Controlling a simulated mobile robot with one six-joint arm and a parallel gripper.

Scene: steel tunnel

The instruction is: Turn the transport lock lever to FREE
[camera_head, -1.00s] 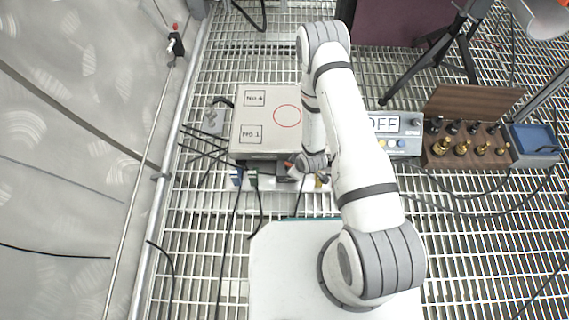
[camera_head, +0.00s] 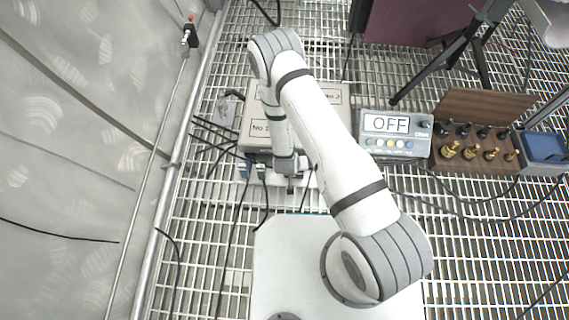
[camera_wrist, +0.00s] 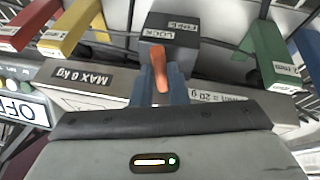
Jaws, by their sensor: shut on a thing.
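The transport lock lever (camera_wrist: 158,66) is a small orange bar on a dark grey block (camera_wrist: 185,58) in the wrist view. The block carries a FREE label (camera_wrist: 184,26) and a LOCK label (camera_wrist: 157,34) close together at its upper face. My gripper (camera_wrist: 160,94) has its blue-grey fingers on either side of the lever's near end, shut on it. The lever runs nearly straight up the picture; which label it points to I cannot tell for certain. In the head view my gripper (camera_head: 291,168) is at the front edge of the pale box (camera_head: 254,140), and the lever is hidden.
Red (camera_wrist: 28,22), yellow (camera_wrist: 72,26), green (camera_wrist: 270,55) and blue (camera_wrist: 309,48) tabs flank the block. A display unit reading OFF (camera_head: 392,124), a wooden weight case (camera_head: 478,158) and a blue-topped box (camera_head: 543,146) stand right. Cables cross the grating.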

